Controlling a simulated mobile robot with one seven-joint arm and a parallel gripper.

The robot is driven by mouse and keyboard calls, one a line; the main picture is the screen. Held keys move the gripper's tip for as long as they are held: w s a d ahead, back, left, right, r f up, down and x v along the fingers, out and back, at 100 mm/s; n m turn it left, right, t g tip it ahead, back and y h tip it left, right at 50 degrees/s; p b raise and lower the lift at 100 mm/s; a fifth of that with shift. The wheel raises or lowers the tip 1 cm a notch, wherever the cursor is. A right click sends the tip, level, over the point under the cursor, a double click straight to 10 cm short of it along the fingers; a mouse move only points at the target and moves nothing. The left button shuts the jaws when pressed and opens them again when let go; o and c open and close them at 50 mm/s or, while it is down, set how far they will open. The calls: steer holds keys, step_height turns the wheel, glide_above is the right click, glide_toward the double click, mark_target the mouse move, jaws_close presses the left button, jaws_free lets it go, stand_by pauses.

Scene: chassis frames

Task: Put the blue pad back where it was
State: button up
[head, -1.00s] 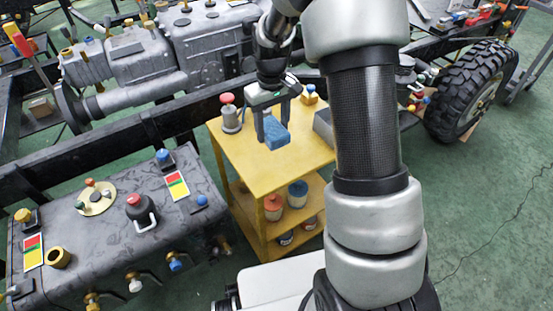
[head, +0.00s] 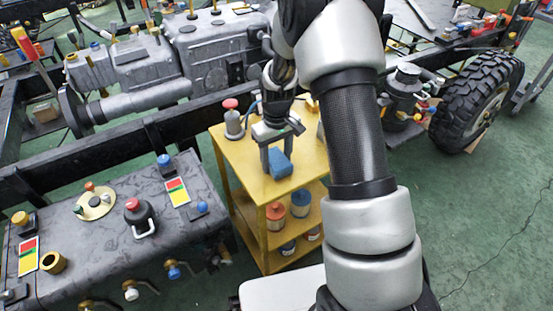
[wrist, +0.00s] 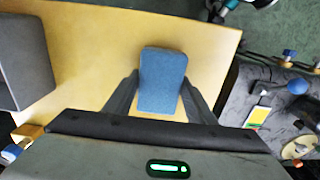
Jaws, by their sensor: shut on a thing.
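The blue pad (head: 280,163) is between the fingers of my gripper (head: 276,158), over the top of the yellow cart (head: 235,157). In the wrist view the blue pad (wrist: 162,80) sits between the two dark fingers of my gripper (wrist: 157,95), above the yellow cart top (wrist: 90,75). My gripper is shut on the pad. I cannot tell whether the pad touches the cart top or hangs slightly above it.
A grey can with a red cap (head: 233,122) stands at the cart's back left. A grey box (wrist: 22,60) sits on the cart in the wrist view. Several pots, one orange-lidded (head: 274,218), stand on the lower shelves. A dark tank (head: 110,240) is at left.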

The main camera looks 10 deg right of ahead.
steer(key=shift+f, duration=0.2)
steer(key=o, duration=1.1)
steer(key=shift+r, duration=0.1)
